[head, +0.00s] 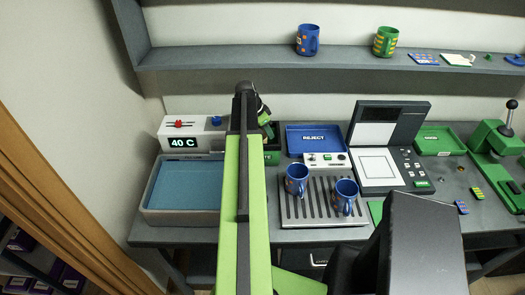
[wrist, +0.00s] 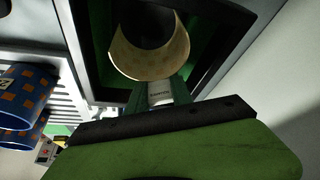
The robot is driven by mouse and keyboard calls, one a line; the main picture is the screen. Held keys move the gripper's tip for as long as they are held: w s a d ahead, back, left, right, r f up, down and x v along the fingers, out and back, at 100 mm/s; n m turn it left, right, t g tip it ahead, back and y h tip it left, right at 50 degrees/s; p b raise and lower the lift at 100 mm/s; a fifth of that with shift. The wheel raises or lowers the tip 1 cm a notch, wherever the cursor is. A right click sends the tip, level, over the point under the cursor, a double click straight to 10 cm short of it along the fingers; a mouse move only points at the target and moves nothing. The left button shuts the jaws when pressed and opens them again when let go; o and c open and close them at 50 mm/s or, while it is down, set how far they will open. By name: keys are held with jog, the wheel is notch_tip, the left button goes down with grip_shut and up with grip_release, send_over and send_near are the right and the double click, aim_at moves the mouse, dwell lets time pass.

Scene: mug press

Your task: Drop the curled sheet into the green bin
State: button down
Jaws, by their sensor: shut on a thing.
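The curled sheet (wrist: 150,62) is a cream, rolled piece in the upper middle of the wrist view. My gripper (wrist: 160,92) is shut on its near edge, with the fingers partly hidden by the wrist. Behind the sheet is a dark-rimmed box with green inner walls, the green bin (wrist: 203,62); the sheet shows against its opening. I cannot tell how high the sheet is above it. In the head view my arm hides the sheet and much of the bin (head: 272,158); my gripper (head: 264,118) shows only in part at the arm's far end.
A water bath (head: 150,190) reading 40 C stands left of my arm. Right of it are a blue REJECT tray (head: 314,132), two blue mugs (head: 297,178) on a slatted tray (head: 292,212), and a press (head: 379,165). A shelf (head: 350,57) with mugs runs along the back wall.

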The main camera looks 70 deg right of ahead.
jog(key=c, duration=1.1)
grip_release()
jog(key=shift+o, duration=0.2)
jog(key=shift+r, duration=0.1)
jog(key=p+v, duration=1.6)
jog(key=v, duration=0.1)
jog(key=shift+a, duration=0.2)
jog(key=shift+r, duration=0.1)
jog(key=shift+w, duration=0.1)
